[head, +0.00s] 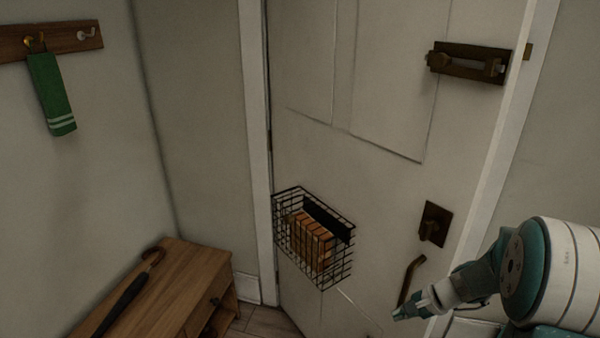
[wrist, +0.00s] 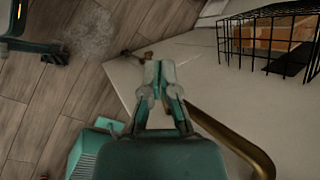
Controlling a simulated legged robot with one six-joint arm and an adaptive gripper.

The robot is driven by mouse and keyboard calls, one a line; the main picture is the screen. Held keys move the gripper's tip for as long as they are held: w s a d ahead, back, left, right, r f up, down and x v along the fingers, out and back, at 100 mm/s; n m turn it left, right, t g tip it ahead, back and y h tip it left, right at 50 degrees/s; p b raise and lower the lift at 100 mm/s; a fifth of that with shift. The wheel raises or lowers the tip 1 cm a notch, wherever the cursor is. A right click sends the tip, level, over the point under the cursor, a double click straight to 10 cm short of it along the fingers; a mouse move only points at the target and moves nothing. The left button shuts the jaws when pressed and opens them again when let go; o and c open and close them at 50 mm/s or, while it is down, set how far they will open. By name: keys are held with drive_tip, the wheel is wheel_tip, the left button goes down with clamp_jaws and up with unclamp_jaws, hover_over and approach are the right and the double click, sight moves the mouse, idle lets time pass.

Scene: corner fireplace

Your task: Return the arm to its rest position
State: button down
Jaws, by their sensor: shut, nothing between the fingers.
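My gripper (head: 402,314) is at the lower right in the head view, with my teal and white arm reaching in from the right edge. Its tip is close to the lower end of the brass door handle (head: 411,278); I cannot tell whether they touch. In the wrist view my gripper (wrist: 159,68) has its fingertips together with nothing between them. The curved handle (wrist: 235,140) passes just right of and below the fingers there. The white door (head: 385,185) fills the middle of the head view.
A black wire basket (head: 345,268) holding brown packets (head: 310,242) hangs on the door. A dark bolt (head: 468,63) sits above. A wooden bench (head: 185,285) carries a dark umbrella (head: 125,300) at lower left. A green towel (head: 50,92) hangs from a wall hook. Wooden floor (wrist: 105,95) lies below.

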drive_tip(key=s+a+r+n+h, duration=0.2)
drive_tip(key=s+a+r+n, duration=0.1)
drive_tip(key=s+r, duration=0.25)
drive_tip(key=s+a+r+n+h, duration=0.1)
drive_tip(key=s+a+r+n, duration=0.25)
drive_tip(key=r, duration=0.35)
drive_tip(key=s+r+n+t+h, duration=0.1)
drive_tip(key=s+r+n+h, duration=0.1)
drive_tip(key=s, duration=0.4)
drive_tip(key=s+a+r+n+t+h, duration=0.1)
drive_tip(key=s+r+n, duration=0.2)
drive_tip(key=s+r, duration=0.2)
drive_tip(key=shift+s+a+n+t+h, duration=0.2)
drive_tip(key=shift+s+n+t+h, duration=0.2)
drive_tip(key=shift+s, duration=0.25)
